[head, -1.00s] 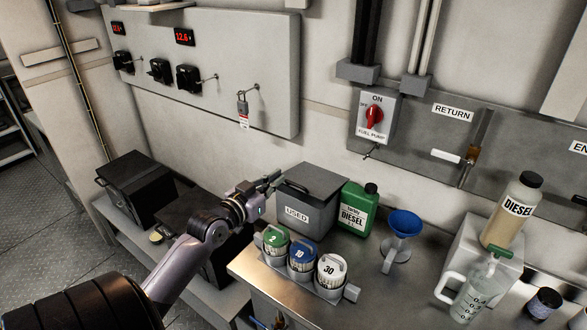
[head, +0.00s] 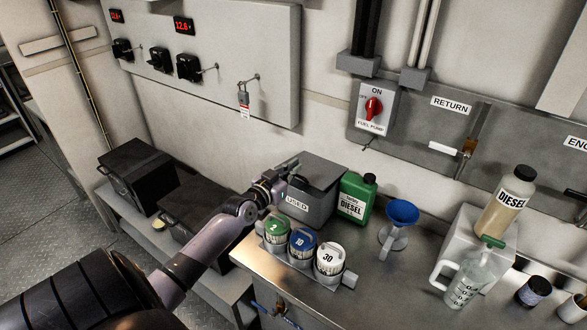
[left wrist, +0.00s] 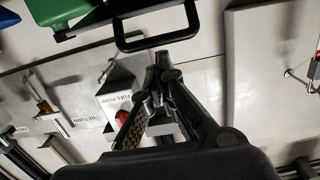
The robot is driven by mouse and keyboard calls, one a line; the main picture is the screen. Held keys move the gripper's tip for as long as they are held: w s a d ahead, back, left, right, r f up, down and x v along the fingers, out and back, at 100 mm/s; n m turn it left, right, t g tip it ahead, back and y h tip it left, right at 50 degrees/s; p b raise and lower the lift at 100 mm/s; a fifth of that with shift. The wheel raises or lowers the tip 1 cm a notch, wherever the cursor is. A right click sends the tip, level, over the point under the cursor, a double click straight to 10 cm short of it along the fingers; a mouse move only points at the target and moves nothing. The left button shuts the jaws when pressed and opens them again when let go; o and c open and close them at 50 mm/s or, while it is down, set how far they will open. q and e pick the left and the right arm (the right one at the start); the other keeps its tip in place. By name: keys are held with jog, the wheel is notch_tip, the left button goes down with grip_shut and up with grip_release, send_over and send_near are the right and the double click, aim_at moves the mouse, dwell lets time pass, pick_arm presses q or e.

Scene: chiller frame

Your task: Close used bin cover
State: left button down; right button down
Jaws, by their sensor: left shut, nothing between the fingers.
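The grey used bin (head: 312,212) stands on the steel bench, with a "USED" label on its front. Its dark grey cover (head: 322,172) lies over the top; I cannot tell whether it sits fully down. My left gripper (head: 294,167) is shut and empty, at the cover's left edge, and its arm hides part of that side. In the left wrist view the shut fingers (left wrist: 160,65) are close to a dark loop handle (left wrist: 157,42). I cannot tell whether they touch it. My right gripper is not in view.
A green diesel can (head: 356,198) stands close to the bin's right. Three labelled containers (head: 303,242) stand in a holder in front. A blue funnel (head: 402,212) is further right. Black boxes (head: 140,172) sit on a lower shelf at left. The wall is behind.

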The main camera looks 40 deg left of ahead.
aim_at(300, 180)
pick_arm(q)
jog(key=shift+f, duration=0.1)
jog(key=f+b, duration=0.1)
jog(key=s+f+b, duration=0.1)
jog(key=f, duration=0.1)
jog(key=f+b, duration=0.1)
jog(key=f, duration=0.1)
jog(key=shift+s+d+f+b, duration=0.1)
jog(key=shift+s+d+b, duration=0.1)
jog(key=shift+s+b, duration=0.15)
jog(key=shift+f, duration=0.1)
